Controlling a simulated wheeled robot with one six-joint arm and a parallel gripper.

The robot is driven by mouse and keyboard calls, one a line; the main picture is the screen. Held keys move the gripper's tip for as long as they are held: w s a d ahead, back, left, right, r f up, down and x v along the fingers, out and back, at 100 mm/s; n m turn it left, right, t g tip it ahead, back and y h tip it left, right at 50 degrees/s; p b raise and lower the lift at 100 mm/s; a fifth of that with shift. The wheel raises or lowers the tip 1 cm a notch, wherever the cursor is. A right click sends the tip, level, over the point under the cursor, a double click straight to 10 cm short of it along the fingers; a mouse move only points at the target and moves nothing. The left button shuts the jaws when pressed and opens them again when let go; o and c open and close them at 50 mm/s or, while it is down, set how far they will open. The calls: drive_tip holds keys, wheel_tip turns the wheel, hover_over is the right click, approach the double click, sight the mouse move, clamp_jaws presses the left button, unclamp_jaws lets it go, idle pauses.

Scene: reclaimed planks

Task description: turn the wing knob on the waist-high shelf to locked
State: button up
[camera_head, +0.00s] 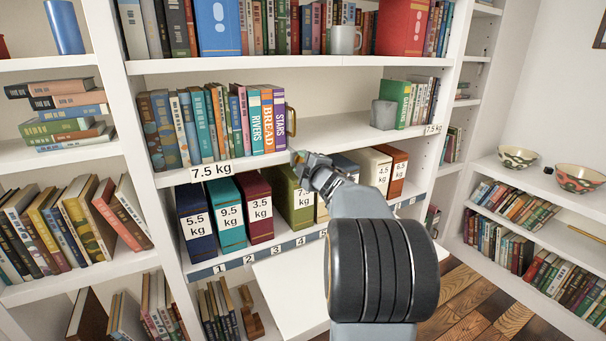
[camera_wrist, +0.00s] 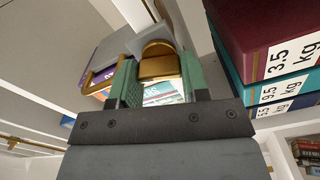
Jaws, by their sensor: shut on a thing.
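My gripper (camera_wrist: 157,82) is shut on a brass-coloured piece with a rounded top, which I take to be the wing knob (camera_wrist: 158,63). The knob sits between the green finger pads in the wrist view, with a grey part behind it. In the head view my gripper (camera_head: 303,163) is at the front edge of the waist-high shelf (camera_head: 335,136), just right of the upright books. There the gripper hides most or all of the knob. No locked or unlocked mark can be read, so I cannot tell the knob's setting.
A brass bookend (camera_head: 291,119) stands beside the purple STARS book (camera_head: 279,118), close to my gripper. Weight-labelled boxes, including the 3.5 kg box (camera_head: 257,232), fill the shelf below. A grey block (camera_head: 383,114) stands farther right; the shelf between is clear.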

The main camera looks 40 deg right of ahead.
drive_tip(key=shift+f+n+b, duration=0.1)
drive_tip(key=shift+n+b, duration=1.15)
drive_tip(key=shift+n, duration=0.45)
drive_tip(key=o, duration=0.9)
drive_tip(key=shift+o, duration=0.2)
drive_tip(key=s+a+p, duration=0.1)
drive_tip(key=s+a, duration=0.1)
drive_tip(key=s, duration=1.1)
drive_tip(key=shift+s, duration=0.3)
